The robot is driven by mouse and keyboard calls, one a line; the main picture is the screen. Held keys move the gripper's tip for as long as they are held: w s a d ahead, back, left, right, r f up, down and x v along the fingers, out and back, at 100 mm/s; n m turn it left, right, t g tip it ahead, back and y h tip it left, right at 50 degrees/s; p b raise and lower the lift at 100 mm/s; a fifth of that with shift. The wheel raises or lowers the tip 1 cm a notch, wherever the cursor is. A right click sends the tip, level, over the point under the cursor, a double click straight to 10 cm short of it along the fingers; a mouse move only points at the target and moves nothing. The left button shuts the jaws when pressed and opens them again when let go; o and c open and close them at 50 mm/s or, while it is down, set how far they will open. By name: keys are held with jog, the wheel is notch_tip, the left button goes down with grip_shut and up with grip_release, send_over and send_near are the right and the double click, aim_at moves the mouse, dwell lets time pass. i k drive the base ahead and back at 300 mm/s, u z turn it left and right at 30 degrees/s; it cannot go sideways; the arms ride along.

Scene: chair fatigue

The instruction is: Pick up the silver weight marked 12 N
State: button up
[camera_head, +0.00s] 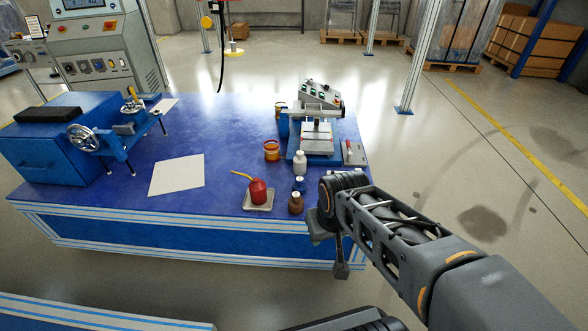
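I cannot make out a silver weight with a 12 N mark; no marking is legible at this size. A pale, bottle-shaped item (300,163) stands upright on the blue table (225,125), with a small blue item (299,184) and a brown bottle-shaped item (296,204) in front of it. My gripper (341,269) hangs at the end of my arm, beyond the table's front right corner and to the right of these items. It appears apart from them. Its fingers are too small and dark to tell if they are open or shut.
A red oil can (258,191) sits on a small tray (249,208). An orange jar (272,151), a bench machine (314,146) and a grey control box (320,94) stand behind. A blue vise-like device (118,136) is at left. A white sheet (177,175) lies flat.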

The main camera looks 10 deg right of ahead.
aim_at(300, 160)
jog(key=u, duration=3.45)
jog(key=k, duration=0.65)
jog(key=z, duration=1.6)
jog(key=i, duration=0.5)
jog(key=z, duration=0.05)
